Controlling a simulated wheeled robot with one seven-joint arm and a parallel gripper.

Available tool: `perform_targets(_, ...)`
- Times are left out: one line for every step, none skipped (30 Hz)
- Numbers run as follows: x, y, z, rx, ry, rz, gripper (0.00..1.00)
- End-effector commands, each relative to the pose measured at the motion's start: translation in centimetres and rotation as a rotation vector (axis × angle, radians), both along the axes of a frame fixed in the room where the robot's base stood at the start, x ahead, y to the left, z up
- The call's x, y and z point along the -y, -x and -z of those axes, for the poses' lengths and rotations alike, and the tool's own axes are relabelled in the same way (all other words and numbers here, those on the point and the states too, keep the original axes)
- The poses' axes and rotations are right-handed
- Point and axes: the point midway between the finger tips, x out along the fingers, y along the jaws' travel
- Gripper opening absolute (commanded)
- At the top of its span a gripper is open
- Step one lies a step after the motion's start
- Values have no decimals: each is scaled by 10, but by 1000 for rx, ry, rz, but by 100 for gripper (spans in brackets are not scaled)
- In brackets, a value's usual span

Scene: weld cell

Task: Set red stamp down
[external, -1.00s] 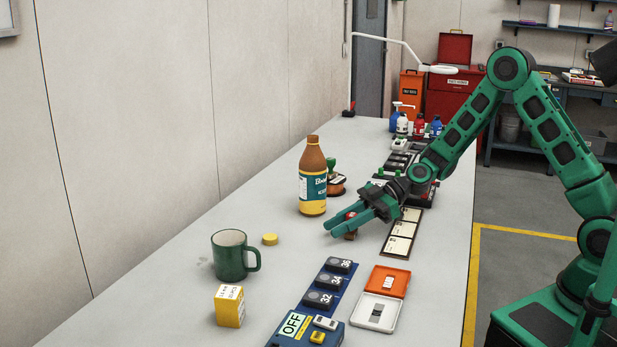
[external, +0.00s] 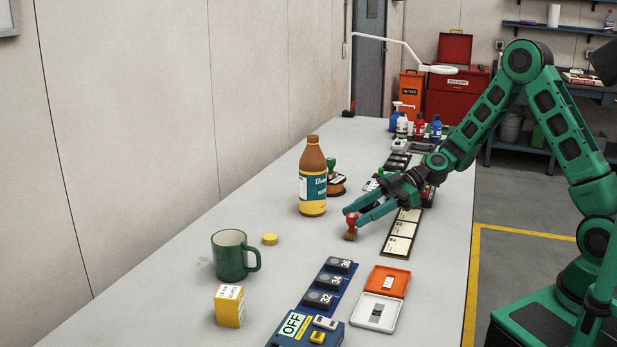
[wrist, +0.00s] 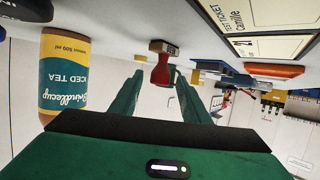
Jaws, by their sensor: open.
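The red stamp (external: 351,225) stands upright on the table, its wooden base on the surface and its red handle up. In the wrist view the red stamp (wrist: 162,66) shows beyond the fingertips, upside down in that picture. My gripper (external: 353,213) is open, its fingers pointing toward the stamp from the right. In the wrist view my gripper (wrist: 165,82) has its two green fingers spread apart, with the stamp ahead between them. I cannot tell whether either finger touches the handle.
An iced tea bottle (external: 313,180) and a green-handled stamp (external: 334,180) stand behind. A row of cards (external: 401,238) lies to the right. Table around the stamp's left is clear.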

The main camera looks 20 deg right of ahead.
Motion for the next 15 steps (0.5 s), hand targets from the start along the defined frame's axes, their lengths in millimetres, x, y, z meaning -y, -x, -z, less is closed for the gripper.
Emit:
perform_targets(10, -1, -4, 1, 0, 4, 42)
perform_targets(15, -1, -6, 2, -1, 2, 42)
perform_targets(22, -1, -8, 1, 0, 3, 42)
perform_targets(27, -1, -10, 1, 0, 2, 42)
perform_targets(31, -1, -11, 1, 0, 3, 42)
perform_targets(36, -1, -13, 1, 0, 3, 42)
perform_targets(39, -1, -15, 1, 0, 2, 42)
perform_targets(42, -1, -16, 0, 0, 1, 42)
perform_targets(46, -1, -17, 0, 0, 1, 42)
perform_targets(48, -1, -17, 1, 0, 2, 42)
perform_targets(50, -1, -18, 1, 0, 2, 42)
perform_targets(51, 0, -18, 1, 0, 1, 42)
perform_targets(52, 0, -19, 1, 0, 0, 42)
perform_targets(53, 0, -19, 1, 0, 0, 42)
perform_targets(53, 0, -19, 1, 0, -1, 42)
